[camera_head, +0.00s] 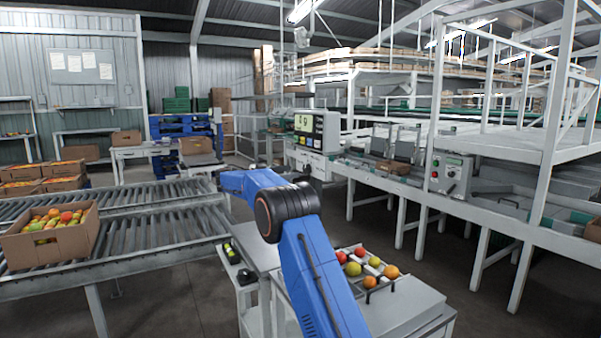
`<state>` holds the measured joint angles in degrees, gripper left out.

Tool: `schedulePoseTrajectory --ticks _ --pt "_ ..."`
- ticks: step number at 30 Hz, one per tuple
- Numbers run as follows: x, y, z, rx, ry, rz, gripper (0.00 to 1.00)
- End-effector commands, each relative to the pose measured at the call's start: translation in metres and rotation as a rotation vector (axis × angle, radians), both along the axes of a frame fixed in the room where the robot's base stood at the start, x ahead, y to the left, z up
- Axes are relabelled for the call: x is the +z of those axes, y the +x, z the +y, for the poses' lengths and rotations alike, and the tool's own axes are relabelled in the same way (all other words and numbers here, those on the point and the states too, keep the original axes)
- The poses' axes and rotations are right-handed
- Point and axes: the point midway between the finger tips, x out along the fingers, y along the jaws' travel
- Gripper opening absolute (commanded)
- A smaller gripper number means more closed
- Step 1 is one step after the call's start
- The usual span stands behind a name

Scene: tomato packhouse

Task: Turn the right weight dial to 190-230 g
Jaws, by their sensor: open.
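A white weighing unit (331,132) with a lit yellow-green display (303,123) stands beyond my arm at the middle. The display shows a short reading ending in "g", too small to read surely. A grey control box (450,175) with small coloured buttons or knobs is fixed to the line's frame at the right. I cannot make out which part is the right weight dial. My blue arm rises from the bottom middle and bends left at a dark joint.
A roller conveyor (130,228) runs at the left with a cardboard box (52,236) of tomatoes on it. A grey cart (415,302) with several tomatoes stands close at the bottom right. Concrete floor (470,285) is open beneath and before the white line frame.

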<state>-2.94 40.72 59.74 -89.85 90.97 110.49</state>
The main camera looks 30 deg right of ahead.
Motion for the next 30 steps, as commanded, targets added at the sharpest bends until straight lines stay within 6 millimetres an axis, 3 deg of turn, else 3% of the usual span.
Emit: schedulePoseTrajectory --ticks 3,10,24,29,30 --pt "0.0 0.0 -0.022 -0.002 0.0 0.0 0.53" --pt "0.0 0.002 -0.05 -0.001 0.0 0.0 0.53" --pt "0.0 0.002 -0.06 0.0 0.001 0.001 0.53" --pt "0.0 0.002 -0.06 0.0 0.001 0.001 0.15" --pt "0.0 0.002 -0.06 0.0 0.001 0.001 0.12"
